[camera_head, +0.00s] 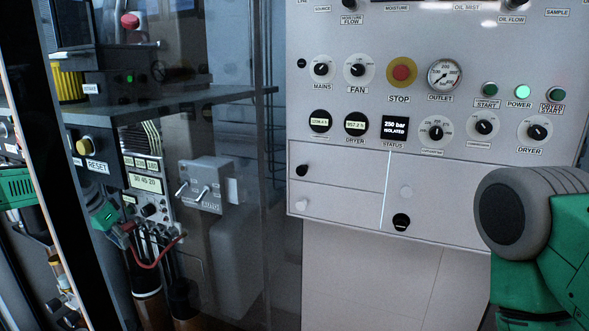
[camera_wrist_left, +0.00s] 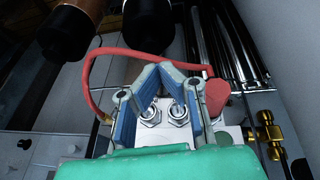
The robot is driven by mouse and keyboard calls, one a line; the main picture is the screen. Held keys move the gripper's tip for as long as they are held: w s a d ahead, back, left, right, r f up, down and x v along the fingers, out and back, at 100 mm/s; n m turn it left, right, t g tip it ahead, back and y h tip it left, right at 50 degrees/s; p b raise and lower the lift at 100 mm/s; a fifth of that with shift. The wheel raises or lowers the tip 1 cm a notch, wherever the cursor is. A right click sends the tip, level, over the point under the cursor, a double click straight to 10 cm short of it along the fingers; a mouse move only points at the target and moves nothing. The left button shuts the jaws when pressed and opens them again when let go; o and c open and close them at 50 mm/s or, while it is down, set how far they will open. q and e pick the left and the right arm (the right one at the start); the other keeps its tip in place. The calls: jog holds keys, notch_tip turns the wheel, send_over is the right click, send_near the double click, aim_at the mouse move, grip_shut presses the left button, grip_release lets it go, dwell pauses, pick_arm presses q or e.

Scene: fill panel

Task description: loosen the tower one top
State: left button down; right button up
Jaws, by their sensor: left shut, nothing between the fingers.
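My left gripper (camera_head: 118,227) is small in the head view, behind the glass beside the panel. In the left wrist view my left gripper (camera_wrist_left: 154,72) is shut, its blue-padded fingers meeting at the tips with nothing between them. Two silver hex fittings (camera_wrist_left: 150,117) show behind the fingers. A red hose (camera_head: 160,262) curves by the gripper; the hose also arches around the fingers in the left wrist view (camera_wrist_left: 92,75). Two dark-topped cylinders (camera_head: 146,282) stand below it, and similar black ends (camera_wrist_left: 148,24) show ahead of the fingers. I cannot tell which is tower one. My right gripper is out of view.
A grey valve box (camera_head: 208,185) with two levers is right of the left gripper. The white control panel (camera_head: 340,235) fills the right, its display reading 250 bar isolated. A shelf (camera_head: 180,100) lies above. Brass fittings (camera_wrist_left: 269,132) sit right of the fingers.

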pick_arm(q)
jog(key=shift+w+a+f, duration=0.15)
jog(key=f+b, duration=0.1)
jog(key=f, duration=0.1)
jog(key=s+f+b, duration=0.1)
jog(key=f, duration=0.2)
jog(key=shift+d+b, duration=0.2)
jog(key=shift+b, duration=0.15)
jog(key=shift+s+f, duration=0.1)
jog(key=shift+f, duration=0.5)
jog(key=shift+d, duration=0.1)
jog(key=shift+w+d+r, duration=0.1)
jog(key=shift+w+d, duration=0.1)
jog(key=shift+d, duration=0.05)
jog(key=shift+d, duration=0.1)
